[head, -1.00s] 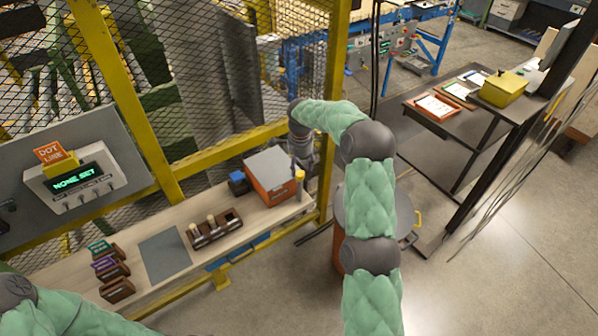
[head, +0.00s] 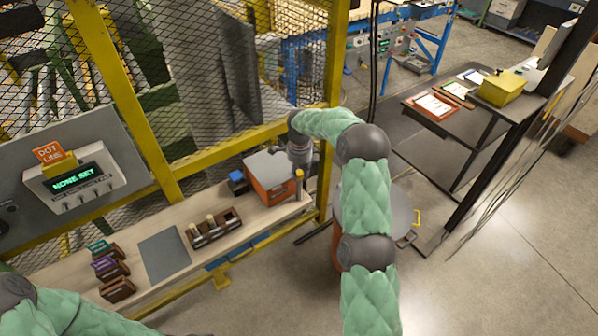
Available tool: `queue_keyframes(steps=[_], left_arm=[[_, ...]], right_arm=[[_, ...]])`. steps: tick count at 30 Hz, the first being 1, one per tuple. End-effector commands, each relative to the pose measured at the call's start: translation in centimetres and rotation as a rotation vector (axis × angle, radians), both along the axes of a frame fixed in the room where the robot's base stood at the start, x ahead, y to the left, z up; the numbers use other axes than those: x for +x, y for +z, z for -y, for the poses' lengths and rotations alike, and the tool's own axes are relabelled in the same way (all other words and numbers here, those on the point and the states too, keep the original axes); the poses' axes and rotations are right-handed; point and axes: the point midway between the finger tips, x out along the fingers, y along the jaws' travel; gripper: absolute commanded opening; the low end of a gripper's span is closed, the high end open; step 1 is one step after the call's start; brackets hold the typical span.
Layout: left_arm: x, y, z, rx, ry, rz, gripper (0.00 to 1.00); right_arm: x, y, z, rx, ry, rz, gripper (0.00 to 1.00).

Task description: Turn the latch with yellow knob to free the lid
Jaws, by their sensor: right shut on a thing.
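An orange box (head: 273,194) with a grey lid (head: 262,167) stands at the right end of the wooden bench, and the lid lies closed on it. A latch with a yellow knob (head: 299,174) stands upright at the box's right corner. My right gripper (head: 299,167) reaches down to the latch from above and is shut on the knob. Its fingertips are small and partly hidden by the wrist. My left arm enters at the bottom left, and its gripper is out of view.
On the bench (head: 186,275) are a blue block (head: 237,182), a brown holder with pegs (head: 214,229), a grey mat (head: 164,256) and several small brown bins (head: 118,289). A yellow mesh fence (head: 230,151) runs behind. A lidded drum (head: 396,208) stands to the right.

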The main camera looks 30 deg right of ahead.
Motion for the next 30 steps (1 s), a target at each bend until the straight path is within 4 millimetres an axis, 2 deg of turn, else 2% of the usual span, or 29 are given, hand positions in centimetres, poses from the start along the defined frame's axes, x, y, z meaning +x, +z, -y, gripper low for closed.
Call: queue_keyframes(steps=[11, 30], left_arm=[[0.0, -0.3, 0.0, 0.0, 0.0, 0.0, 0.4], [0.0, -1.2, 0.0, 0.0, 0.0, 0.0, 0.4]], right_arm=[[0.0, -0.1, -0.2, 0.002, 0.094, -0.001, 0.02], [-0.1, -0.1, -0.1, 0.003, 0.66, -0.001, 0.02]])
